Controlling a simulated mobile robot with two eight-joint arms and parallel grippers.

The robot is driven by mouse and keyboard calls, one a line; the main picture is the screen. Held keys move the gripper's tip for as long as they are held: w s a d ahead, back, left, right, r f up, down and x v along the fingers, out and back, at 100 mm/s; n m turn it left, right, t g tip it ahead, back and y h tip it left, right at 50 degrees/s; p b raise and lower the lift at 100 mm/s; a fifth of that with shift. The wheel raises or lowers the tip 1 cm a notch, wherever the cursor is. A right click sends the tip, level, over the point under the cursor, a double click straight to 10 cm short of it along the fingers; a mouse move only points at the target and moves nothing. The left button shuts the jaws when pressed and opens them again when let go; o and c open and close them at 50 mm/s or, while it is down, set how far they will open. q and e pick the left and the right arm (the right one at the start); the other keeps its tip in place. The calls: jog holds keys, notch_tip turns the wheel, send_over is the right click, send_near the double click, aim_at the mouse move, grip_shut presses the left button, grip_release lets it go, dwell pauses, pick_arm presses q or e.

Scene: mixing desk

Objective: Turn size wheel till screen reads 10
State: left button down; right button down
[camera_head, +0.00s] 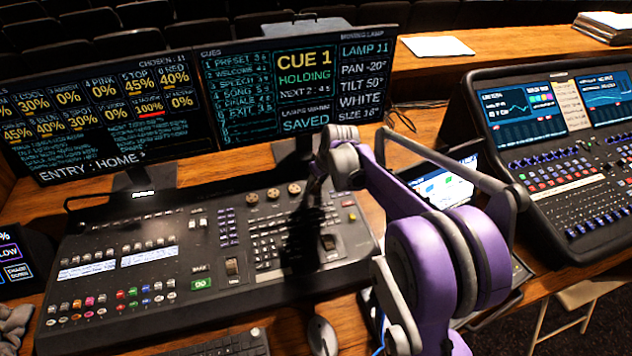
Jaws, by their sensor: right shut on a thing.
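The lighting desk (140,245) stands in front of me, with a row of small wheels (273,193) along its upper edge. My right gripper (316,188) reaches down at the right end of this row and is shut on a wheel there. The gripper and its shadow hide most of that wheel, so its label cannot be read. The right-hand screen (300,80) lists lamp 11, pan -20, tilt 50, white and a size line (360,115). The size figure is small and looks like 10 or 18. My left gripper is not in view.
A left screen (100,100) shows channel percentages. A sound console (570,150) stands at the right, with a lit tablet (450,185) partly behind my right arm. A mouse (322,335) and keyboard (235,345) lie at the front edge. Paper (437,46) lies on the back ledge.

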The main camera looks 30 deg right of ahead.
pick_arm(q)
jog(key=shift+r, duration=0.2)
pick_arm(e)
jog(key=n+y, duration=0.1)
jog(key=n, duration=0.2)
jog(key=n+y, duration=0.1)
jog(key=n, duration=0.2)
jog(key=shift+w+d+g, duration=0.1)
jog(key=shift+d+g, duration=0.1)
jog(key=shift+g, duration=0.2)
jog(key=c, duration=0.7)
grip_release()
jog(key=shift+r, duration=0.1)
pick_arm(q)
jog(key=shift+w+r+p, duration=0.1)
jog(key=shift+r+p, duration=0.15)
jog(key=shift+p, duration=0.1)
pick_arm(e)
jog(key=v, duration=1)
jog(key=shift+d+r, duration=0.15)
jog(key=shift+r, duration=0.15)
